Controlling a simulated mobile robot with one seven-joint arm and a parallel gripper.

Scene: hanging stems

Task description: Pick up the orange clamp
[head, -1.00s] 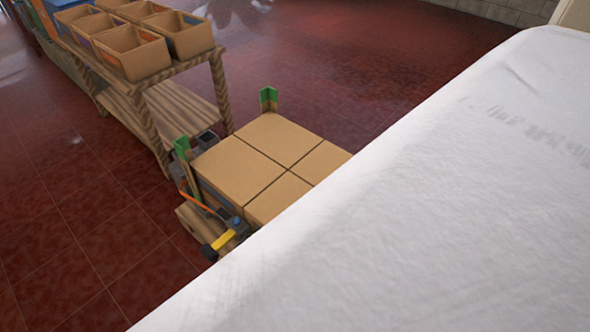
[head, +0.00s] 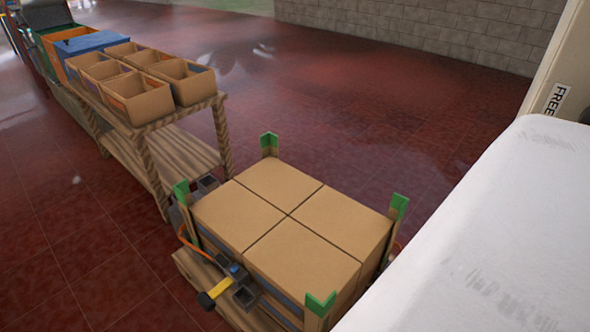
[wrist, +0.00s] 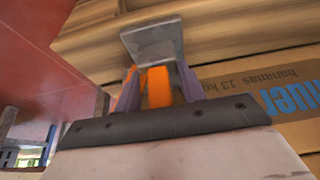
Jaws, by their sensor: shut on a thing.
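In the wrist view, my gripper (wrist: 157,92) has its two purple-grey fingers shut on an orange part (wrist: 158,86), which I take to be the orange clamp. A grey metal plate (wrist: 152,38) shows just beyond the fingers, close to wooden boards; whether it touches them I cannot tell. The fingers hide the clamp's sides. I do not make out the gripper or the held clamp in the head view.
Brown cartons (head: 290,215) stand on a pallet with green-topped corner posts (head: 399,205). A tool with a yellow handle (head: 220,289) is at its front left. A wooden table (head: 180,150) holds open boxes. A large white surface (head: 500,240) blocks the lower right. Red floor is clear behind.

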